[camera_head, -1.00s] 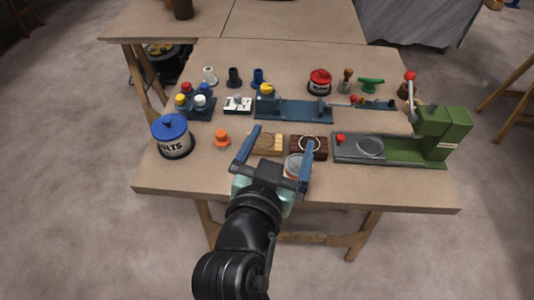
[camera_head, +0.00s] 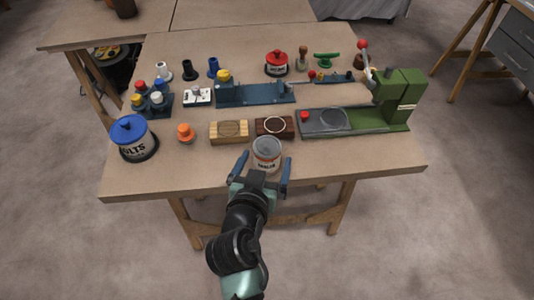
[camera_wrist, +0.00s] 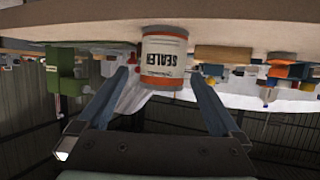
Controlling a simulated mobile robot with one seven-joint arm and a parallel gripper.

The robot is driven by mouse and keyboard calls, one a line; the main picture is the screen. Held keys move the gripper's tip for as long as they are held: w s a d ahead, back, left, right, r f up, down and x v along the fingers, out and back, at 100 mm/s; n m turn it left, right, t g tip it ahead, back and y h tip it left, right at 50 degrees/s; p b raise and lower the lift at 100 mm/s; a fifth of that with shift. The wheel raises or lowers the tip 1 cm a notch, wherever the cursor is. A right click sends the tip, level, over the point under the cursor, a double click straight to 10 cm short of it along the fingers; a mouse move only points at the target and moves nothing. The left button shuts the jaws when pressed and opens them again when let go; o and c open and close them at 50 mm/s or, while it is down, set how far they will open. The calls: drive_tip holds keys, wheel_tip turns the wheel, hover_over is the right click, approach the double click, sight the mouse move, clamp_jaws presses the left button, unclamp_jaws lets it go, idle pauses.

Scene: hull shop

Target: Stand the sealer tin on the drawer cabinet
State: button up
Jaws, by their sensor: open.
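The sealer tin (camera_head: 267,151) is a grey-white can with an orange band, standing upright near the front edge of the workbench. My gripper (camera_head: 265,160) is open at the bench's front edge, one blue finger on each side of the tin's near side. In the wrist view, which is upside down, the tin (camera_wrist: 165,60) shows its SEALER label between and just beyond the fingertips (camera_wrist: 160,78). I see no finger pressing on it. A grey drawer cabinet (camera_head: 516,45) is partly in view at the far right; its top is mostly cut off.
The workbench (camera_head: 180,178) also holds a blue-lidded tin (camera_head: 133,138), an orange-topped piece (camera_head: 185,133), two wooden blocks (camera_head: 229,131) and a green machine (camera_head: 397,95) right of the tin. Open floor (camera_head: 450,180) lies right of the bench. A wooden trestle (camera_head: 480,65) stands before the cabinet.

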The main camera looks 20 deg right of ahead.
sight(267, 151)
drive_tip(key=x, duration=0.4)
drive_tip(key=shift+w+a, duration=0.1)
drive_tip(key=shift+w, duration=0.1)
drive_tip(key=shift+c, duration=0.2)
drive_tip(key=shift+r, duration=0.1)
clamp_jaws()
